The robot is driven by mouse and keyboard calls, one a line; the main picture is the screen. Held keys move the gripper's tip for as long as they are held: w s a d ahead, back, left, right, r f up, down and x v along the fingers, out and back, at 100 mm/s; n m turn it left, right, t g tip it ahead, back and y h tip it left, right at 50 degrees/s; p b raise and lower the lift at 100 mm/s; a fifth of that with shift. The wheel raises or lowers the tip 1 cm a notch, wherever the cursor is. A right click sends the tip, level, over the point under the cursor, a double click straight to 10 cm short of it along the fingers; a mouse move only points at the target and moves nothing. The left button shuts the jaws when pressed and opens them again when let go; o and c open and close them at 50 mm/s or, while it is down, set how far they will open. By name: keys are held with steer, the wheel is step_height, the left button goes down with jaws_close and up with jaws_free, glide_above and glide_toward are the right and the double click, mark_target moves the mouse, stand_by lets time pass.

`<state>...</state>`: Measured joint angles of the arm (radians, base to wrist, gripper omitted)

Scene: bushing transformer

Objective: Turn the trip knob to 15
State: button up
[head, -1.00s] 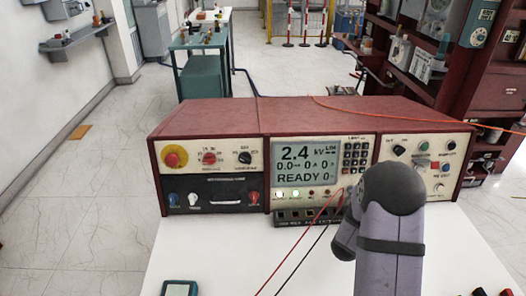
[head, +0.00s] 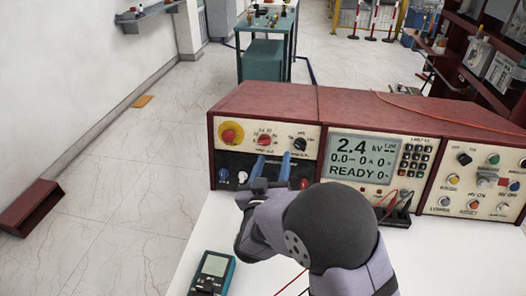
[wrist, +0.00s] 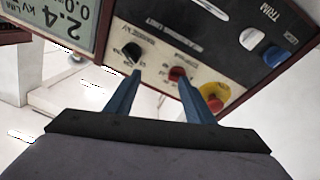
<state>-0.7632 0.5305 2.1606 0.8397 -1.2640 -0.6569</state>
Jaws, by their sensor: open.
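A red knob (head: 264,141) and a black knob (head: 300,143) sit side by side on the upper left panel of the red console (head: 280,97). Their small labels are too blurred to tell surely which is the trip knob or where the pointers stand. My gripper (head: 272,167) is open and empty, its blue fingers pointing at the panel just below the red knob. In the turned wrist view, the red knob (wrist: 177,73) shows between the fingertips, nearer the right finger. The black knob (wrist: 132,53) is just beyond the left fingertip. I cannot tell whether a finger touches anything.
A red and yellow stop button (head: 231,134) is left of the red knob. Below is a dark panel with a white knob (head: 242,177) and others partly hidden. The display (head: 360,158) reads 2.4 kV, READY. A handheld meter (head: 213,272) lies on the white table, with test leads nearby.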

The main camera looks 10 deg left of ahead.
mark_target(264, 144)
steer(key=shift+m+y, duration=0.5)
steer(key=shift+w+a+r+p, duration=0.1)
steer(key=shift+w+a+p, duration=0.1)
steer(key=shift+w+a, duration=0.6)
steer(key=shift+w+a+p, duration=0.15)
steer(key=shift+w+a, duration=0.3)
steer(key=shift+w, duration=0.7)
steer(key=shift+w+a+r+p, duration=0.1)
steer(key=shift+w+a+p, duration=0.1)
steer(key=shift+w+a, duration=0.6)
steer(key=shift+w+d, duration=0.2)
steer(key=c, duration=1)
